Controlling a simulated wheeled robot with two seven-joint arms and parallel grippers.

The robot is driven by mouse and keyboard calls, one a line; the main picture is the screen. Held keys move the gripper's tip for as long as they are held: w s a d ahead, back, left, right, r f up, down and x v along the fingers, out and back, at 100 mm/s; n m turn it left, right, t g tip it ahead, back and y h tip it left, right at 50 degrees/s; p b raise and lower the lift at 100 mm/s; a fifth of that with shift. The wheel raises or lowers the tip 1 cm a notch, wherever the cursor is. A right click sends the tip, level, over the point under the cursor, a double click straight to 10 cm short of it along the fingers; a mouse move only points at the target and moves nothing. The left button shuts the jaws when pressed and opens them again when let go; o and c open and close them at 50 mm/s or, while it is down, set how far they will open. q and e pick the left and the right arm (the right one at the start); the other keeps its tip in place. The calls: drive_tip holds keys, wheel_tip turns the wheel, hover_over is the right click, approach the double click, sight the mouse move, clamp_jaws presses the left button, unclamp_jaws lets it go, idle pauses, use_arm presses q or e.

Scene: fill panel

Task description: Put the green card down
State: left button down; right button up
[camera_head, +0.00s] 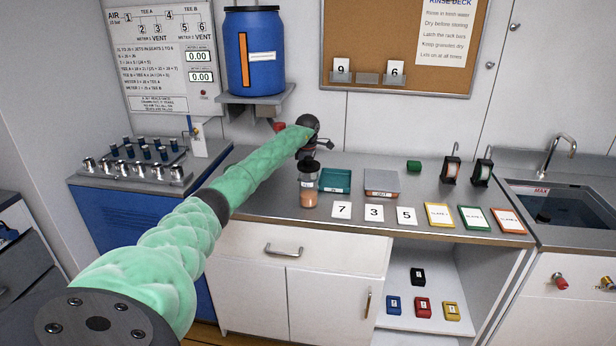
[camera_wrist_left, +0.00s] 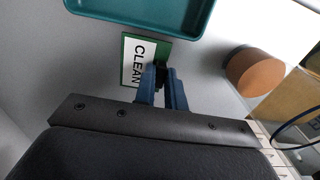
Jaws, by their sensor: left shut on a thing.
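My left gripper (camera_wrist_left: 162,82) is shut on a green-edged card (camera_wrist_left: 133,60) marked CLEAN, with the fingers at one side of the card. The card lies close beside the teal tray (camera_wrist_left: 140,18) in the wrist view; whether it touches the counter I cannot tell. In the head view my left arm reaches to the back of the counter, and its gripper (camera_head: 320,145) shows only in part behind the jar. The held card cannot be made out there. Another green-edged card (camera_head: 475,218) lies at the counter front. My right gripper is out of view.
A jar with orange-brown contents (camera_head: 308,190) stands near the gripper; an orange-brown round thing (camera_wrist_left: 254,73) shows in the wrist view. The teal tray (camera_head: 335,180) and a grey scale (camera_head: 381,182) sit beside it. Number cards (camera_head: 374,213) line the front. Counter right of the scale is fairly clear.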

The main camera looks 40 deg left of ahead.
use_arm(q)
drive_tip(key=shift+f, duration=0.9)
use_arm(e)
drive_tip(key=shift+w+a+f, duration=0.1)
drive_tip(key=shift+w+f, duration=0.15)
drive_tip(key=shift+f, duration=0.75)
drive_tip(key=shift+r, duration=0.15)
use_arm(q)
drive_tip(key=c, duration=1.5)
unclamp_jaws()
drive_tip(key=shift+o, duration=0.2)
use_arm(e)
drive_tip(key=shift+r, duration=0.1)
use_arm(q)
drive_tip(key=shift+r, duration=0.1)
